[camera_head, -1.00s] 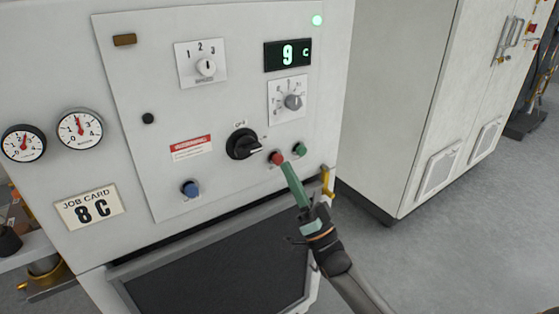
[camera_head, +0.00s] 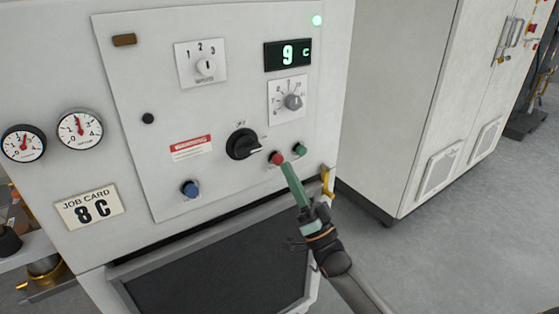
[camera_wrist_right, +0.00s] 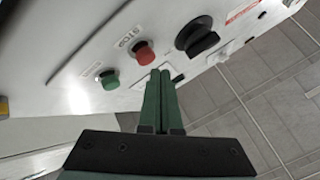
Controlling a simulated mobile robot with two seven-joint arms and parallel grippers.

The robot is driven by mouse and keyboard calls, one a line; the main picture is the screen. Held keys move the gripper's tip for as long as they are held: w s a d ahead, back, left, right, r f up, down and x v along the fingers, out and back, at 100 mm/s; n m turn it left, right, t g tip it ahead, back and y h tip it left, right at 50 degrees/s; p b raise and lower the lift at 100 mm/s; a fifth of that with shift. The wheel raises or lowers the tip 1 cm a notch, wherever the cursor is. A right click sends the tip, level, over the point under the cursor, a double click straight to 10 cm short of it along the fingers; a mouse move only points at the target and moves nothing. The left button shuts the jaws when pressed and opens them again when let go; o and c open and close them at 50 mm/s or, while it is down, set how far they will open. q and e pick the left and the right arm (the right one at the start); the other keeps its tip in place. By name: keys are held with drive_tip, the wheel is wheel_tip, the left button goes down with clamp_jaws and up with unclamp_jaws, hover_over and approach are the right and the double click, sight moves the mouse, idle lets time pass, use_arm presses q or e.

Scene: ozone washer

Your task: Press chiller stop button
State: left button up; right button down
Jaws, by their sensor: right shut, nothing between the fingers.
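The chiller's grey-white control panel (camera_head: 220,130) fills the left half of the head view. The red button (camera_head: 276,158) sits at its lower right, beside a green button (camera_head: 299,149). My right gripper (camera_head: 285,165) is shut and empty, with its green fingertips just below the red button in the head view. In the right wrist view the red button (camera_wrist_right: 144,52) stands clear just beyond the fingertips (camera_wrist_right: 160,72), with "STOP" lettering beside it, and the green button (camera_wrist_right: 108,79) is to its left. I cannot tell whether the tips touch the red button. My left gripper is out of view.
A black rotary switch (camera_head: 243,144) and a blue button (camera_head: 190,189) are left of the red button. A yellow fitting (camera_head: 327,181) is at the panel's right edge.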

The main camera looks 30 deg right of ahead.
idle(0.4)
drive_tip(key=shift+w, duration=0.45)
drive_tip(key=shift+w+b, duration=0.4)
drive_tip(key=shift+b, duration=0.05)
idle(0.4)
drive_tip(key=shift+s, duration=0.1)
idle(0.4)
drive_tip(key=shift+s+p, duration=0.5)
drive_tip(key=shift+s, duration=0.25)
drive_tip(key=shift+s+d+p, duration=0.2)
drive_tip(key=shift+s+p, duration=1)
drive_tip(key=shift+s, duration=1.3)
